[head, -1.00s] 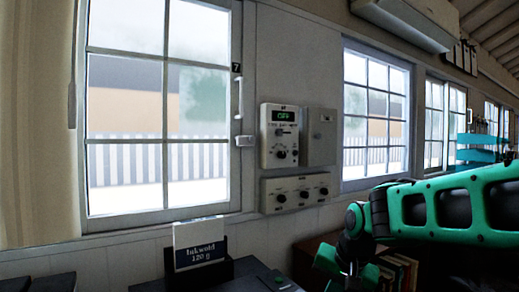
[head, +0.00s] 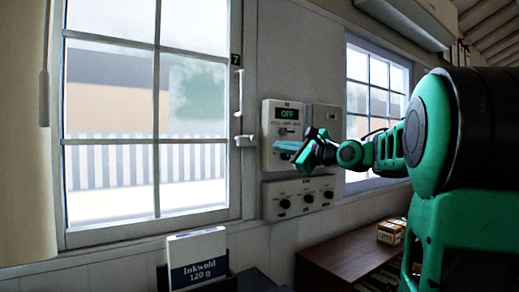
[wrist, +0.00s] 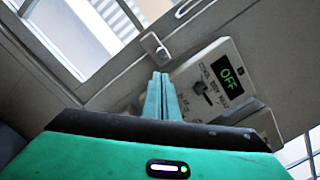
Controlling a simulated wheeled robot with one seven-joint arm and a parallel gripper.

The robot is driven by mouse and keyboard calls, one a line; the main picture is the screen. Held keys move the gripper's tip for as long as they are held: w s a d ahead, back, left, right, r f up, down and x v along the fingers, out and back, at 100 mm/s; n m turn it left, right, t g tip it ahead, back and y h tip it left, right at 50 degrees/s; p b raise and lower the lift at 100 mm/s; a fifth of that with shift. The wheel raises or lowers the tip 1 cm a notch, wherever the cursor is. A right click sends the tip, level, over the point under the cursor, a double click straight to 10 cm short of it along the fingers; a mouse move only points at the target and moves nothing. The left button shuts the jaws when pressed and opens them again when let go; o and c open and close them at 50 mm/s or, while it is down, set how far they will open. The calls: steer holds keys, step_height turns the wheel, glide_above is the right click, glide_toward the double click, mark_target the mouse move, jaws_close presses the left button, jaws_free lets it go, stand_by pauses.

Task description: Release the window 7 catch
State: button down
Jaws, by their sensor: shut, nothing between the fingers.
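Window 7 (head: 145,130) is on the left of the head view, with a small black "7" label (head: 235,59) on its right frame. A white catch (head: 245,141) sits on that frame, below a white upright handle (head: 238,92). The catch also shows in the wrist view (wrist: 155,46), just beyond my fingertips. My gripper (head: 278,147) is shut and empty, right of the catch in the head view and in front of the control panel. In the wrist view its fingers (wrist: 160,76) point up towards the catch, with a visible gap. I cannot tell the catch's exact position.
A control panel (head: 269,123) reading "OFF" is right of the catch, close to my gripper. A lower box with knobs (head: 271,205) hangs beneath it. An "Inkwold 120 g" box (head: 197,245) stands below the window. A brown shelf (head: 345,252) is at lower right.

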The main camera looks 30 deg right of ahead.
steer(key=shift+d, duration=0.1)
glide_toward(254, 143)
steer(key=w, duration=0.4)
steer(key=shift+w+r, duration=0.15)
stand_by(0.3)
steer(key=shift+a, duration=0.3)
